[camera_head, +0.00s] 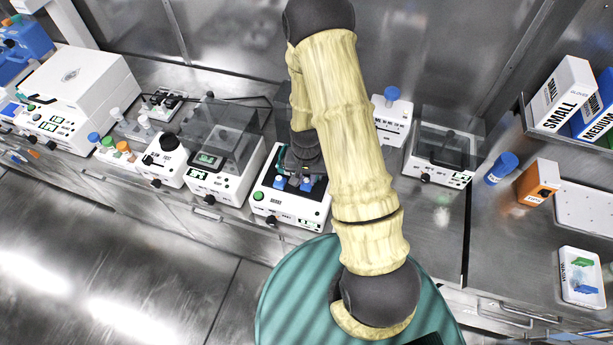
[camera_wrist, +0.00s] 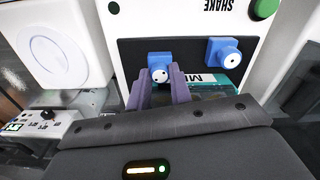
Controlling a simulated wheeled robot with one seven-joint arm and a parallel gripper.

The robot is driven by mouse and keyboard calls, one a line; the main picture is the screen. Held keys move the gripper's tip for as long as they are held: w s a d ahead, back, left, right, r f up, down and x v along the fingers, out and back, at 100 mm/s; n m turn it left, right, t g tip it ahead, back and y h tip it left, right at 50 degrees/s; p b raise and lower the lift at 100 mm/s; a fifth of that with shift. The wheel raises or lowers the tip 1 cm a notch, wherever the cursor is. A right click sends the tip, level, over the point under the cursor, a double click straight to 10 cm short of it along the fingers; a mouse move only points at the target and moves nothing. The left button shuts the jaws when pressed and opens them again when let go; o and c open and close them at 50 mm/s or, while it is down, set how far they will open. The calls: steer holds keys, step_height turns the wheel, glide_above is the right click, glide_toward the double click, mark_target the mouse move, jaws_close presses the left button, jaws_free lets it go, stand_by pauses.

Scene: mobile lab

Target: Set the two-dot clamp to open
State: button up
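The shaker (camera_head: 285,205) is a white box with a black top panel, under my arm in the head view. It also shows upside down in the wrist view (camera_wrist: 195,17). Two blue clamps stand on the panel. The left one in the wrist view (camera_wrist: 157,61) has a white round face with small dark marks, too small to count surely. The right one (camera_wrist: 221,50) has a similar white face. My gripper's purple fingers (camera_wrist: 159,84) are spread, one on either side of the left clamp's lower part; contact cannot be told. A teal-labelled item (camera_wrist: 213,78) lies behind the right finger.
A clear-lidded device (camera_head: 218,165) stands left of the shaker. A white device with a blue knob (camera_head: 391,113) and another lidded device (camera_head: 440,158) stand to the right. An orange box (camera_head: 537,183) and a blue-capped container (camera_head: 500,168) are farther right.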

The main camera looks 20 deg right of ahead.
jaws_close()
steer(key=shift+s+a+f, duration=0.1)
steer(key=shift+s+a, duration=0.1)
steer(key=shift+a, duration=0.1)
steer(key=shift+s+a+b, duration=0.35)
steer(key=shift+s+a, duration=0.05)
steer(key=shift+s, duration=0.4)
steer(key=o, duration=0.6)
jaws_free()
steer(key=shift+o, duration=0.2)
steer(key=shift+w, duration=0.1)
steer(key=shift+w+r, duration=0.1)
steer(key=shift+r, duration=0.55)
step_height(320, 180, up, 16)
steer(key=b, duration=0.2)
steer(key=shift+r+b, duration=0.15)
steer(key=shift+b, duration=0.25)
steer(key=shift+s, duration=0.2)
